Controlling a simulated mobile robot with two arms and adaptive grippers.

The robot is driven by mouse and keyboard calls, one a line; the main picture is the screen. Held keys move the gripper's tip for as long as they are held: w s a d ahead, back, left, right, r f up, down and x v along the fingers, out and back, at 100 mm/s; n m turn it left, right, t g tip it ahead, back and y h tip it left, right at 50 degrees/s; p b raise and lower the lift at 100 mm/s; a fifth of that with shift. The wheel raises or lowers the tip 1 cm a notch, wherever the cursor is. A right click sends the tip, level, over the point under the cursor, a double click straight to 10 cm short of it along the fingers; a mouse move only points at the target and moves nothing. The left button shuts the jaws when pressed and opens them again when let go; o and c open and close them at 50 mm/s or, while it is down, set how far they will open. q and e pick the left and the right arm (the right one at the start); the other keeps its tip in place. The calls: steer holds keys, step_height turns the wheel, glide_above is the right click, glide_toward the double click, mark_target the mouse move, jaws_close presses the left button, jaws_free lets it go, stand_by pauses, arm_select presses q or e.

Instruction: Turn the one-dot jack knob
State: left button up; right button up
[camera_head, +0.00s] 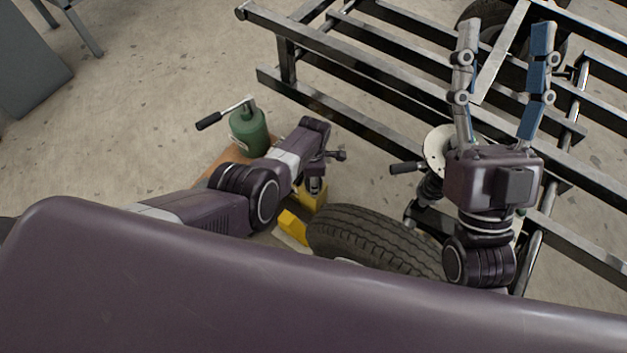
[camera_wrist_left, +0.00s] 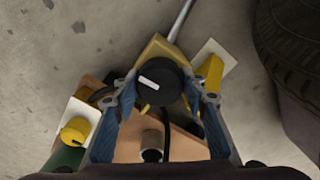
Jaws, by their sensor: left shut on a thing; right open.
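A round black knob (camera_wrist_left: 160,86) with a white bar mark sits on a yellow jack body (camera_wrist_left: 158,48) in the left wrist view. My left gripper (camera_wrist_left: 163,98) has its two blue fingers on either side of the knob and is shut on it. No dot mark can be made out. In the head view my left gripper (camera_head: 315,187) reaches down at the yellow jack (camera_head: 318,199), and its fingers are mostly hidden. My right gripper (camera_head: 505,30) is open and empty, fingers pointing up, over the metal frame.
A green bottle-shaped jack (camera_head: 249,134) with a black-gripped lever stands left of the yellow one. A tyre (camera_head: 365,230) lies close on the right. The black metal frame (camera_head: 345,115) fills the back right. A yellow-knobbed white block (camera_wrist_left: 78,122) is at left in the wrist view.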

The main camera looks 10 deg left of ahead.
arm_select(q)
steer(key=o, duration=1.2)
steer(key=shift+c, duration=0.2)
steer(key=shift+m, duration=0.3)
